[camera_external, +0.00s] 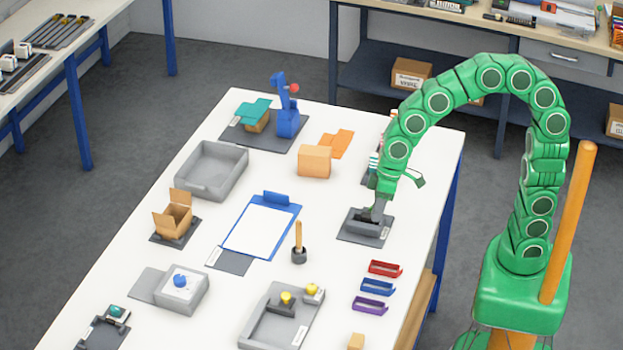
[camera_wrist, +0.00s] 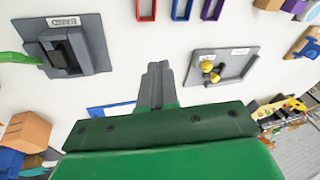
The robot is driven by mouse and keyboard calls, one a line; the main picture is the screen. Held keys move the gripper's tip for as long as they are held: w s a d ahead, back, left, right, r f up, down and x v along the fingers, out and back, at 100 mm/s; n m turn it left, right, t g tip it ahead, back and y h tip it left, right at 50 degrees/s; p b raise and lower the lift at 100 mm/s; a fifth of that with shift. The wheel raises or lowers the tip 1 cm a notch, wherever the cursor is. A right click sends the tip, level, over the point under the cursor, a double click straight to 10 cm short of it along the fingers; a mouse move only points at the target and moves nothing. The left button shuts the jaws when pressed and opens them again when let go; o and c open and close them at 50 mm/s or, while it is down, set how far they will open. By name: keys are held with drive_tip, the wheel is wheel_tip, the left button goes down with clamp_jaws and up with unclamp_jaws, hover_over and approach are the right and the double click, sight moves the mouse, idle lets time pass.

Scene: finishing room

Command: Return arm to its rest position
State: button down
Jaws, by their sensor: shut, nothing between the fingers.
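My green arm arches over the right side of the white table (camera_external: 195,222). My gripper (camera_external: 372,214) points down above a grey block-like fixture (camera_external: 362,229) on a dark mat. The picture does not show clearly whether the fingertips touch it. In the wrist view my gripper (camera_wrist: 157,72) has its grey fingers together, with nothing between them. There, the grey fixture (camera_wrist: 90,44) with a dark block in it lies to the upper left, apart from the fingers.
Red, blue and purple trays (camera_external: 385,268) lie near the right edge. An orange box (camera_external: 314,162), a clipboard (camera_external: 258,232), a handled tool (camera_external: 298,243) and a grey bin (camera_external: 205,183) stand on the table. An orange post (camera_external: 570,220) rises beside my arm.

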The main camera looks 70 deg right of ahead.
drive_tip(key=s+d+m+g+h, duration=0.1)
drive_tip(key=s+d, duration=0.8)
drive_tip(key=s, duration=0.4)
drive_tip(key=s+d+m+g+h, duration=0.1)
drive_tip(key=s+d+g+h, duration=0.1)
drive_tip(key=s+d, duration=0.7)
drive_tip(key=s, duration=0.3)
drive_tip(key=shift+s+d+m, duration=0.3)
drive_tip(key=shift+s+m, duration=0.05)
drive_tip(key=shift+m, duration=0.05)
drive_tip(key=c, duration=1.8)
unclamp_jaws()
